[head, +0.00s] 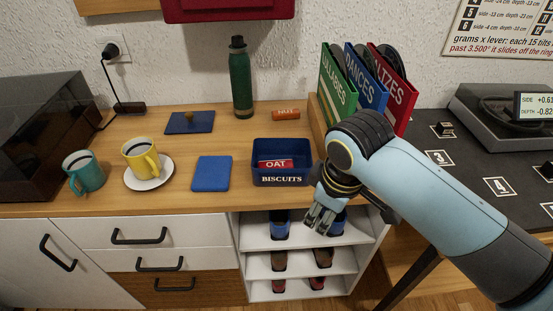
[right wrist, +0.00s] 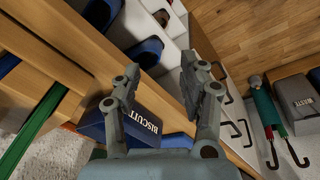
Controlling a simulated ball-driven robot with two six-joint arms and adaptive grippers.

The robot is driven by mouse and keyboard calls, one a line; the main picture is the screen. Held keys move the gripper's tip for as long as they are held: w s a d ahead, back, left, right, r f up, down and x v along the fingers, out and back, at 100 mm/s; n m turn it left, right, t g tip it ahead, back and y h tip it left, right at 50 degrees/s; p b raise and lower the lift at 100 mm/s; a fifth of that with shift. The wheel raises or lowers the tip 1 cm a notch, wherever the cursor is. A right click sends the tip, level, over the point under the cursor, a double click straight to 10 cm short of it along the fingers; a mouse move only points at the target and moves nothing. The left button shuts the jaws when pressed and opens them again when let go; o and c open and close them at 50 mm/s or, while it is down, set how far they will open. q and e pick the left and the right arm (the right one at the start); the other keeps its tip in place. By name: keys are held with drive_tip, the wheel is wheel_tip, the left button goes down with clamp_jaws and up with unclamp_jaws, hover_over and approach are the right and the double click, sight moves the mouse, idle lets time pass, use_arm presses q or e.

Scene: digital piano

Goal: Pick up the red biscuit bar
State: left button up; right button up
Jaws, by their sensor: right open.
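The red biscuit bar (head: 275,163), marked "OAT", lies inside the dark blue tin (head: 282,181) labelled "BISCUITS" on the wooden sideboard top. My right gripper (head: 318,219) is open and empty, just right of and in front of the tin, beyond the sideboard's front edge. In the right wrist view the open fingers (right wrist: 162,85) point over the shelves, and the tin (right wrist: 148,126) shows below and between them; the bar is not visible there. My left gripper is in neither view.
An orange bar (head: 286,113) marked "NUT" lies behind the tin. Upright record sleeves (head: 338,82) stand right of the tin. Shoe shelves (head: 300,243) are below.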

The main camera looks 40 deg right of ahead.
sight(283, 163)
drive_tip(key=w+d+r+n+g, duration=0.1)
drive_tip(key=w+r+n, duration=0.35)
drive_tip(key=w, duration=0.35)
drive_tip(key=w+d+r+n+g, duration=0.1)
drive_tip(key=w+r+n, duration=0.2)
drive_tip(key=w+r, duration=0.35)
drive_tip(key=shift+y, duration=0.4)
drive_tip(key=f, duration=0.4)
drive_tip(key=w+f, duration=0.1)
drive_tip(key=f, duration=0.3)
drive_tip(key=w+f, duration=0.1)
drive_tip(key=f, duration=0.3)
drive_tip(key=shift+w+d+f, duration=0.15)
drive_tip(key=shift+d+f, duration=0.05)
drive_tip(key=shift+d, duration=0.15)
drive_tip(key=c, duration=0.7)
